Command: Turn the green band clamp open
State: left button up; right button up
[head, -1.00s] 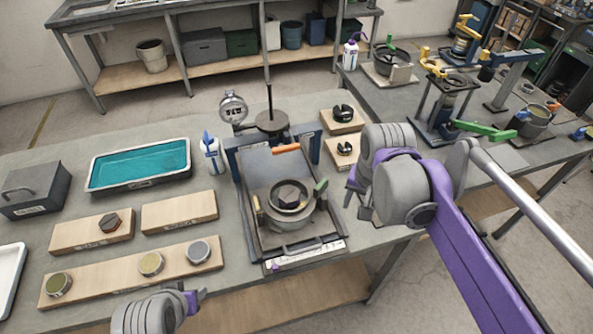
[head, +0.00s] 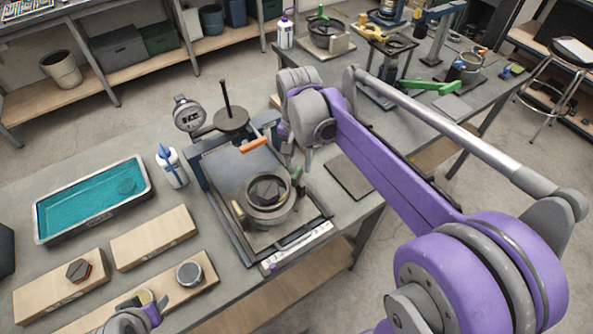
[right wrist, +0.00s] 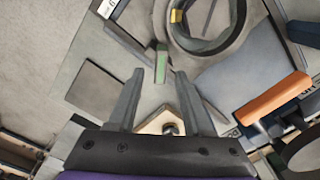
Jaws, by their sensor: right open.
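The green clamp handle (head: 299,180) stands at the right side of a round metal ring (head: 268,205) on the dark bed of a bench fixture. In the right wrist view the green handle (right wrist: 161,62) lies just ahead of and between the fingertips, with the ring (right wrist: 212,42) beyond it. My right gripper (right wrist: 158,82) is open and empty; I see no contact with the handle. In the head view my right gripper (head: 284,132) is at the fixture's back right, its fingertips partly hidden. My left gripper (head: 153,308) is low at the left; its jaws are unclear.
An orange handle (head: 255,145) sits at the fixture's back, also in the wrist view (right wrist: 272,97). A dark flat plate (head: 348,176) lies right of the fixture. A wooden block (right wrist: 155,122) is below my right gripper. A teal-filled tray (head: 92,200) and a bottle (head: 172,165) stand left.

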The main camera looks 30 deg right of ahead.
aim_at(297, 170)
jog(key=shift+f, duration=2.25)
jog(key=shift+c, duration=0.3)
grip_shut()
